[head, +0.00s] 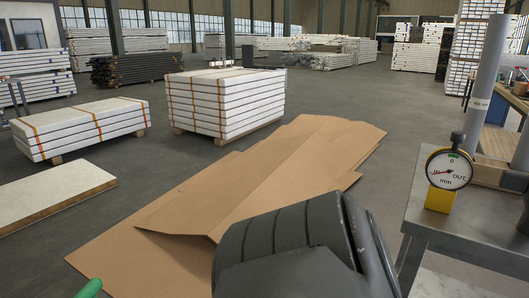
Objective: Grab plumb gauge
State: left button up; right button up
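The plumb gauge (449,168) stands at the right in the head view, near the left edge of a grey metal table (475,226). It has a round white dial in a black ring, marked "0", "IN", "OUT" and "mm". A dark knob with a green mark is on top, and a yellow block is at its base.
A tall grey pipe (487,80) and a wooden block (488,173) are close beside the gauge. Flattened cardboard (270,180) covers the floor left of the table. Strapped white panel stacks (226,100) stand farther back.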

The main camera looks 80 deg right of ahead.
aim_at(449, 170)
jog(key=z, duration=3.75)
jog(key=j+z, duration=0.1)
jog(key=z, duration=0.35)
jog(key=j+z, duration=0.1)
jog(key=z, duration=0.35)
jog(key=j+z, duration=0.15)
jog(key=z, duration=0.3)
jog(key=k+j+z, duration=0.15)
jog(key=j+z, duration=0.15)
jog(key=k+j+z, duration=0.25)
jog(key=j+z, duration=0.3)
jog(key=k+j+z, duration=0.3)
jog(key=k+j, duration=0.5)
jog(key=k, duration=0.05)
